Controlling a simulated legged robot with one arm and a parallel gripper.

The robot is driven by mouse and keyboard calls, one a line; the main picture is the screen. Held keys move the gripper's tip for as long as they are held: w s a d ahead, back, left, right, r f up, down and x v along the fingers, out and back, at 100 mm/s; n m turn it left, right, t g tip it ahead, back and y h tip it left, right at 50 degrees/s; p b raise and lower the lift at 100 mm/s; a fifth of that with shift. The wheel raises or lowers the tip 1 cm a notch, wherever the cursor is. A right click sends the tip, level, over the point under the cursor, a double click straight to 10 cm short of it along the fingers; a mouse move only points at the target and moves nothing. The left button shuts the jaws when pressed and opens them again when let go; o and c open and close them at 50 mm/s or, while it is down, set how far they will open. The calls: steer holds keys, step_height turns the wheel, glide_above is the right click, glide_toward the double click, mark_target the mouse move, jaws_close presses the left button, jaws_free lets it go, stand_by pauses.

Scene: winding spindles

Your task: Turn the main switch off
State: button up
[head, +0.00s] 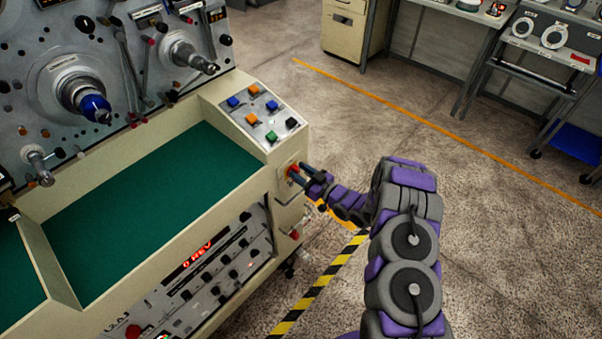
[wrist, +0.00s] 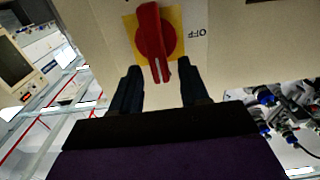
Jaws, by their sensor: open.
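The main switch (wrist: 155,35) is a red rotary knob with a long raised handle on a yellow plate. In the wrist view its handle runs nearly up and down the picture, and the upside-down label OFF (wrist: 198,32) sits to its right. In the head view the switch (head: 293,169) is on the end face of the cream machine, partly hidden by my gripper (head: 307,178). My gripper (wrist: 159,68) is open, with one finger on each side of the handle's lower end. Gaps show between handle and fingers.
The cream machine (head: 250,165) has a button panel (head: 262,112) above the switch and a small red knob (head: 294,235) below it. A striped floor line (head: 320,285) runs beside the machine. Open floor lies to the right, with desks and a cart (head: 550,75) at the back.

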steer(key=shift+c, duration=0.4)
jaws_close()
